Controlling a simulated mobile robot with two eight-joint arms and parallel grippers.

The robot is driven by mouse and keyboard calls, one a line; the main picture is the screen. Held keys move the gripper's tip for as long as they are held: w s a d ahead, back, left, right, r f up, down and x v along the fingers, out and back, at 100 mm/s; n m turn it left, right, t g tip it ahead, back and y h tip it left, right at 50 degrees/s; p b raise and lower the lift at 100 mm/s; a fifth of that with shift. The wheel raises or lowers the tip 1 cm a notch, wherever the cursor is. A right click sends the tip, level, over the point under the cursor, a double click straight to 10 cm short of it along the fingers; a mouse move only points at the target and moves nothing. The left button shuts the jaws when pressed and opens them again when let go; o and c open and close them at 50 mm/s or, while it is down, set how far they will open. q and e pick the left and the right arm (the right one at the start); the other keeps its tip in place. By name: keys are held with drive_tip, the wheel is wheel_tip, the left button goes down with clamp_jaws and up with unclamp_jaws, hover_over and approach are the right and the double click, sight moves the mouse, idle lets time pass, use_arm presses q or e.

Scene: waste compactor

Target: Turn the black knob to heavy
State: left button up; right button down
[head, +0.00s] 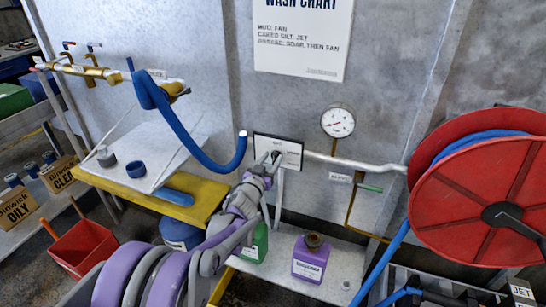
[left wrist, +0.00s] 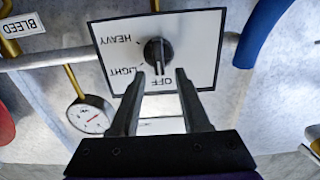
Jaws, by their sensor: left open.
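The black knob (left wrist: 157,52) sits on a white plate (left wrist: 205,45) that appears upside down in the left wrist view. The plate reads HEAVY, LIGHT and OFF. The knob's grip bar looks lined up toward OFF, though its pointer mark is hard to make out. My left gripper (left wrist: 158,76) is open, its two fingers just short of the knob and on either side of its line. In the head view my left gripper (head: 273,157) is at the plate (head: 292,152) and hides the knob. My right gripper is not in view.
A pipe (head: 350,163) runs right from the plate toward a red hose reel (head: 470,200). A gauge (head: 338,121) is above it. A blue hose (head: 195,146) hangs close to the plate's left. A purple container (head: 310,262) stands below on a shelf.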

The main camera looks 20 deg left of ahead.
use_arm(q)
drive_tip(key=shift+w, duration=0.75)
drive_tip(key=shift+s, duration=0.1)
clamp_jaws()
